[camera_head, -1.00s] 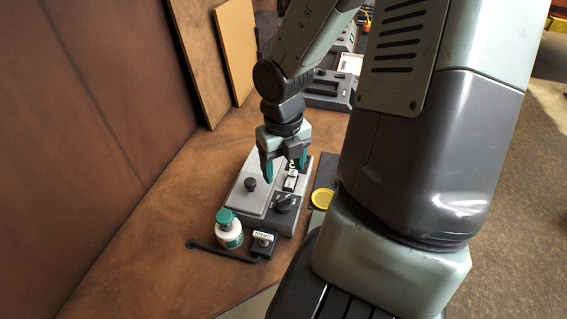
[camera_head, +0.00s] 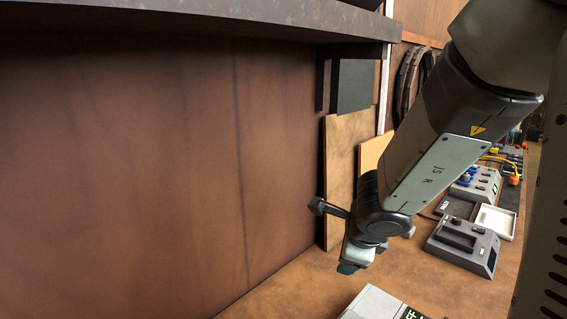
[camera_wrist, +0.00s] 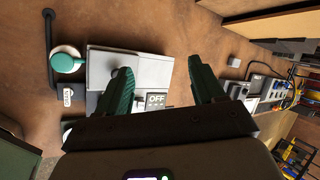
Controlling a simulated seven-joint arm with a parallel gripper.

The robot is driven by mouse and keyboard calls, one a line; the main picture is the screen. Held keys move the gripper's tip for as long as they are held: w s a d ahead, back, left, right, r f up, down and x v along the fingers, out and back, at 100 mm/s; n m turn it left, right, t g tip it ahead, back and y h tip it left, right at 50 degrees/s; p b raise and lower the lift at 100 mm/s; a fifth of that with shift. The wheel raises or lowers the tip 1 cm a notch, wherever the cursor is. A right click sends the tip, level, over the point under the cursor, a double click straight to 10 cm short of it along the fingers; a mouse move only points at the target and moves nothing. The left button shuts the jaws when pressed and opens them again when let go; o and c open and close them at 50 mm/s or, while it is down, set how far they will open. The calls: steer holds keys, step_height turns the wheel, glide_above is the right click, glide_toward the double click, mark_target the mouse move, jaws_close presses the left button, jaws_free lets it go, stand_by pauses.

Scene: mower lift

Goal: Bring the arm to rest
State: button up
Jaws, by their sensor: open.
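My gripper (camera_wrist: 162,66) is open and empty in the wrist view, its two teal fingers apart above the workbench. In the head view only part of my gripper (camera_head: 350,262) shows, hanging below the wrist above the bench. Below it is a grey box (camera_head: 368,304), cut off by the bottom edge. In the wrist view the same box (camera_wrist: 150,68) lies beyond the fingers, with an "OFF" label beside it. The fingers hide parts of the box.
A white bottle with a teal lid (camera_wrist: 66,60) and a labelled black block (camera_wrist: 70,96) stand beside the box. Grey devices (camera_head: 462,245) and a white tray (camera_head: 495,221) stand at the right. A shelf (camera_head: 200,20) overhangs the brown wall at the left.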

steer(key=s+a+r+n+g+y, duration=0.15)
steer(key=s+a+r+n, duration=0.25)
steer(key=a+n, duration=0.4)
steer(key=s+a+r+n+y, duration=0.2)
steer(key=s+a+r+n, duration=0.15)
steer(key=a+n, duration=0.4)
steer(key=s+d+r+n+h, duration=0.3)
steer(key=s+d+r+n, duration=0.3)
steer(key=s+d+r, duration=0.3)
steer(key=s+d, duration=0.3)
steer(key=s, duration=0.2)
steer(key=shift+d+n+h, duration=0.35)
steer(key=shift+w+t, duration=0.1)
steer(key=shift+t, duration=0.15)
